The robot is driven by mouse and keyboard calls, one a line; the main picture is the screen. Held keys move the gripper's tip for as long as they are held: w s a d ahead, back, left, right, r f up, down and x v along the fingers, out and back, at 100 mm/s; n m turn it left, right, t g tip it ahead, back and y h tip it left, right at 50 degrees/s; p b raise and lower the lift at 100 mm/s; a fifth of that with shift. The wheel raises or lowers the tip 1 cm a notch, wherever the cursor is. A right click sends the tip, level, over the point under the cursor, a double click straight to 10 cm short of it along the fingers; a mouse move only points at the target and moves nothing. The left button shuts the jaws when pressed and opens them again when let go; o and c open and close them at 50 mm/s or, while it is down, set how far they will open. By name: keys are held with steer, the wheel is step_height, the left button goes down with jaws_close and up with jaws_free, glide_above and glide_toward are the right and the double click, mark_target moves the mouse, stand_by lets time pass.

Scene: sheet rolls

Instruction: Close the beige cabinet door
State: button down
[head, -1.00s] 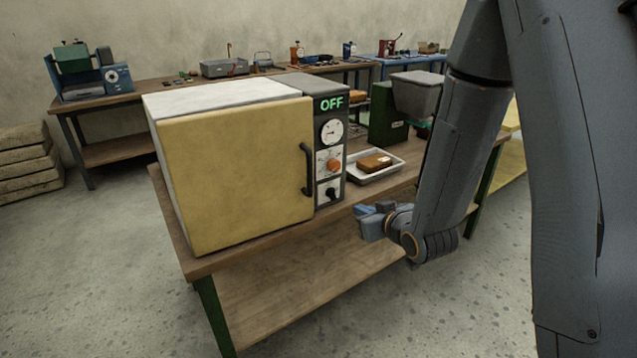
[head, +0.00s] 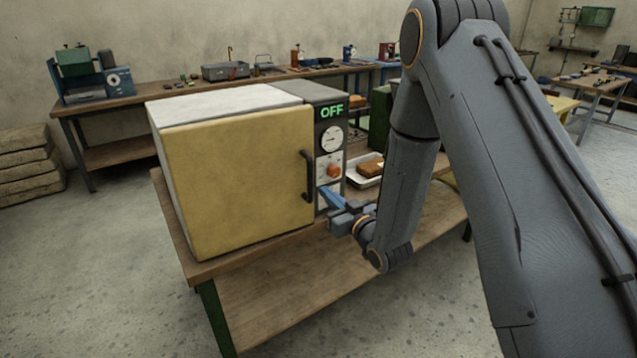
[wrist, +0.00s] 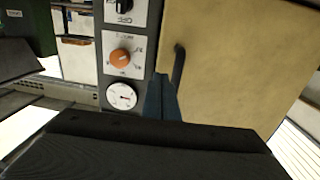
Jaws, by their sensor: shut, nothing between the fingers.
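The beige cabinet door (head: 240,180) is the front of a white box on the wooden bench, and it looks flush or nearly flush with the body. Its dark vertical handle (head: 308,175) is on the right edge. In the wrist view the door (wrist: 240,60) fills the right side, with the handle (wrist: 179,65) near the middle. My gripper (head: 328,196) is shut and empty, with its blue fingers in front of the control panel, just right of the handle. In the wrist view the fingers (wrist: 160,98) lie beside the handle; contact cannot be told.
The control panel (head: 331,141) reads OFF and has a gauge and knobs, including an orange one (wrist: 120,57). A white tray (head: 362,183) with an orange-brown block stands right of the panel. A back bench (head: 150,98) holds tools. The floor at the front left is clear.

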steer(key=shift+p+x, duration=0.9)
steer(key=shift+x, duration=1.85)
